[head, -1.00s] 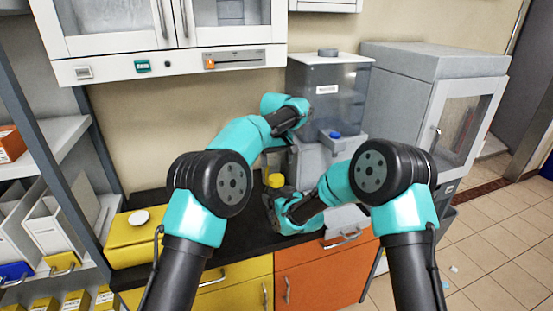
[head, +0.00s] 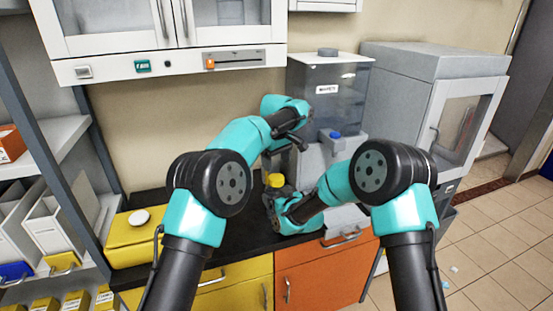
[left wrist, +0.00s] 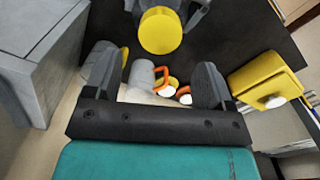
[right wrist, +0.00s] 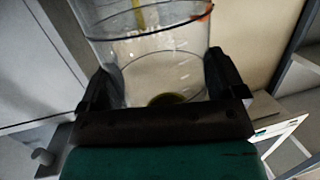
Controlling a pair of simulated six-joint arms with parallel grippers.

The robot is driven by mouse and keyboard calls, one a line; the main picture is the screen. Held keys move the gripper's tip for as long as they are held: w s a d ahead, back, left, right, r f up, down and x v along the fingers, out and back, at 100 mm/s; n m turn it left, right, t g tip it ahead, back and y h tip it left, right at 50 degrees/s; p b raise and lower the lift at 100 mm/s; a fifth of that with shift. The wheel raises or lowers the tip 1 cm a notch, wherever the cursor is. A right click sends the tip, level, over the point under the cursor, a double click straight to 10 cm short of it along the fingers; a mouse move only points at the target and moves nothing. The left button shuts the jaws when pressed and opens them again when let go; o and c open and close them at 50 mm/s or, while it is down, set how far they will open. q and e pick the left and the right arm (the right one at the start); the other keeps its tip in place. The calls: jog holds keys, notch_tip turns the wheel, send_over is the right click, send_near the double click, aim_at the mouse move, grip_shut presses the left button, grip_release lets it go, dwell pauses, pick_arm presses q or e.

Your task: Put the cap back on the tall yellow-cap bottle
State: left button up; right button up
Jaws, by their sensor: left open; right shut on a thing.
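The tall bottle (right wrist: 160,45) shows in the right wrist view as a clear, ringed vessel between the fingers of my right gripper (right wrist: 158,68), which is shut on it. A round yellow cap (head: 275,180) shows at the top of the held bottle in the head view. The left wrist view shows this cap (left wrist: 160,30) from above, past my left gripper's fingertips. I cannot tell whether the cap is seated; the bottle's neck is hidden.
A yellow box (head: 143,238) with a white round top stands on the dark counter (head: 235,238) at left. The grey bioreactor (head: 325,95) with a blue knob (head: 335,134) stands behind.

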aim_at(277, 177)
pick_arm(q)
jog(key=shift+f, duration=3.6)
jog(key=c, duration=0.9)
jog(key=m, duration=0.9)
jog(key=shift+m, duration=0.3)
jog(key=m, duration=0.3)
jog(key=shift+m, duration=0.4)
jog(key=m, duration=0.5)
jog(key=o, duration=1)
